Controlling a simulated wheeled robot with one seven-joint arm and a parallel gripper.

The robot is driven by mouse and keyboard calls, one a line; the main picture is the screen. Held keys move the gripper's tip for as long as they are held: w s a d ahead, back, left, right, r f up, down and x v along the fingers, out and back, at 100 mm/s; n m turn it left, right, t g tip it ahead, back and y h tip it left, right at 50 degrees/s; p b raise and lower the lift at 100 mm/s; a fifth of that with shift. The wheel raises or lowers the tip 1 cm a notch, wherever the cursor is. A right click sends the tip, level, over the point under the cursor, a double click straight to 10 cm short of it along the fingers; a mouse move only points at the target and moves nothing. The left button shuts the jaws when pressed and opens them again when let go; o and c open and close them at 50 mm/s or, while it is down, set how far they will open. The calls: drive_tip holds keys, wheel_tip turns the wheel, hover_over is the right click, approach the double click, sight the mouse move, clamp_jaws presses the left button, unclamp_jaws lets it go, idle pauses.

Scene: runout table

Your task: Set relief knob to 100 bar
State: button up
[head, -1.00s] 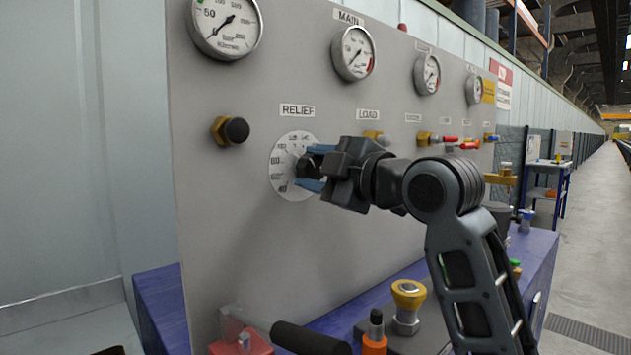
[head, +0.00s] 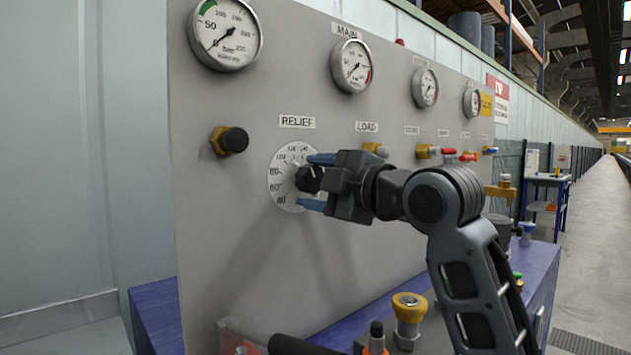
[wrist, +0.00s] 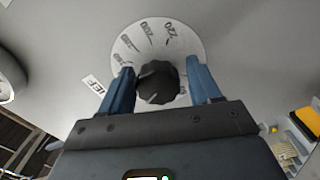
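The black relief knob (head: 308,179) sits on a white round dial (head: 283,192) under the RELIEF label (head: 297,122). In the wrist view the knob (wrist: 157,83) lies between the two fingertips (wrist: 160,85), with a gap on each side. A pale line shows on the knob's face there, but I cannot read which number it points to. My fingers hide part of the dial.
A large pressure gauge (head: 226,35) is at the panel's upper left, its needle near the low end. A black-capped brass fitting (head: 230,140) projects left of the dial. Valves with red handles (head: 450,152) are to the right. A yellow-topped fitting (head: 409,307) stands below.

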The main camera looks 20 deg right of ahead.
drive_tip(key=shift+o, duration=0.7)
drive_tip(key=shift+a+r, duration=0.1)
drive_tip(key=shift+r, duration=0.05)
drive_tip(key=shift+s, duration=0.1)
drive_tip(key=v, duration=0.7)
drive_tip(key=shift+s, duration=0.35)
drive_tip(key=w+m+p, duration=0.2)
drive_tip(key=m, duration=0.4)
drive_tip(key=w+a+m+p, duration=0.1)
drive_tip(key=w+m+p, duration=0.1)
drive_tip(key=m, duration=0.4)
drive_tip(key=w+a+m+p, duration=0.1)
drive_tip(key=w+m+p, duration=0.1)
drive_tip(key=m, duration=0.4)
drive_tip(key=shift+w+a+p, duration=0.2)
drive_tip(key=shift+w+p, duration=0.15)
drive_tip(key=shift+w, duration=0.2)
